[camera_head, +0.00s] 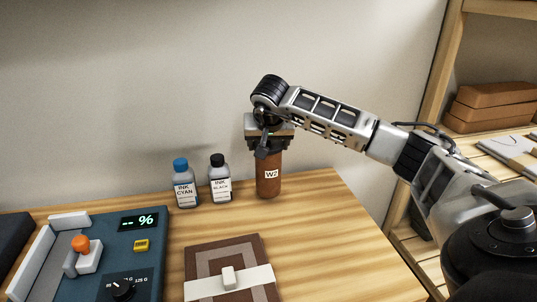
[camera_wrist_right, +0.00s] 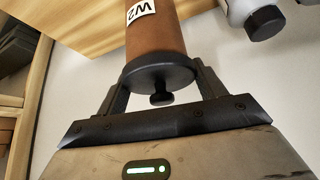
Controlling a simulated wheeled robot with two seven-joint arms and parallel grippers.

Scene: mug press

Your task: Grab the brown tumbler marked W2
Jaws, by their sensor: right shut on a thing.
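The brown tumbler (camera_head: 268,184) stands upright near the back edge of the wooden table, with a white W2 label facing the head camera. My right gripper (camera_head: 267,148) comes down on it from above and is shut on its upper part. In the right wrist view the tumbler (camera_wrist_right: 156,45) shows its dark lid with a small knob between the two fingers of the right gripper (camera_wrist_right: 160,80). The W2 label shows there too. My left gripper is in neither view.
An INK CYAN bottle (camera_head: 184,187) and an INK BLACK bottle (camera_head: 220,182) stand left of the tumbler. A blue press (camera_head: 110,255) and a brown strapped book-like item (camera_head: 230,258) lie in front. The table's right side (camera_head: 325,235) is clear. Shelves (camera_head: 490,135) stand at right.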

